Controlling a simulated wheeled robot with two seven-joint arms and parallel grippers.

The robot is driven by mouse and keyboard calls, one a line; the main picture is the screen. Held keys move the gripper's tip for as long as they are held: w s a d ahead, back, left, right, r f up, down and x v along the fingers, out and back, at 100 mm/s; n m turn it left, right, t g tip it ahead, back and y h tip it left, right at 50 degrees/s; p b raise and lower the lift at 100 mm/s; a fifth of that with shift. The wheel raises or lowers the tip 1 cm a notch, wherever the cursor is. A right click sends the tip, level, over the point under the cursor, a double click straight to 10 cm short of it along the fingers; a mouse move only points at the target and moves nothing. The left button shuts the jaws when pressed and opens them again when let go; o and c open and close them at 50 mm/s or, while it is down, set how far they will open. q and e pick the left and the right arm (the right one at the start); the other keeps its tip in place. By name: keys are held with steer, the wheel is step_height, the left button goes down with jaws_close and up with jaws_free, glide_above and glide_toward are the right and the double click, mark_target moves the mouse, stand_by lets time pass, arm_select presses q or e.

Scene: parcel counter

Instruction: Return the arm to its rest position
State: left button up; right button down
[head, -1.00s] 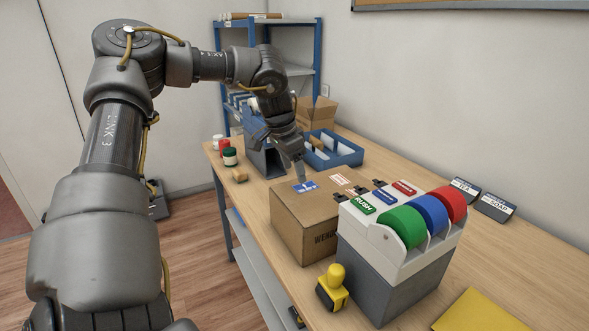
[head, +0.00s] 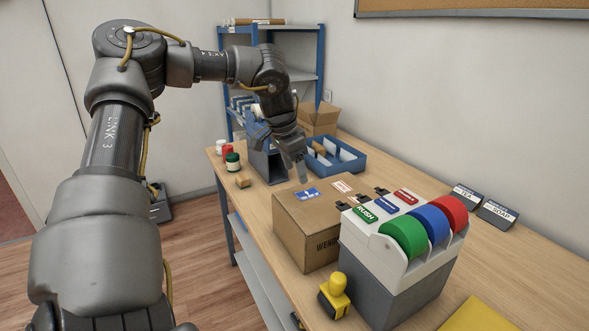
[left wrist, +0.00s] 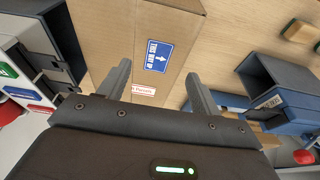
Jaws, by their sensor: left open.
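My left arm (head: 112,140) comes in from the left and reaches over the counter. My left gripper (head: 300,172) is open above the far end of the closed cardboard box (head: 305,228), with nothing between its fingers. In the left wrist view its two fingers (left wrist: 158,88) stand apart over the box (left wrist: 122,40). A blue label with a white arrow (left wrist: 160,56) and a red-and-white label (left wrist: 143,90) are on the box top. My right gripper is not in view.
A label dispenser with green, blue and red rolls (head: 395,265) stands beside the box. A yellow stamp (head: 335,296) is at the front edge. A blue tray (head: 345,163), an open carton (head: 318,120) and a shelf rack (head: 318,60) are behind.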

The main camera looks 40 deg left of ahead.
arm_select(q)
step_height(320, 180, up, 7)
steer(key=p, duration=0.3)
steer(key=shift+s, duration=0.25)
steer(key=shift+f, duration=0.1)
stand_by(0.4)
jaws_close()
stand_by(0.3)
steer(key=shift+a, duration=0.1)
stand_by(0.9)
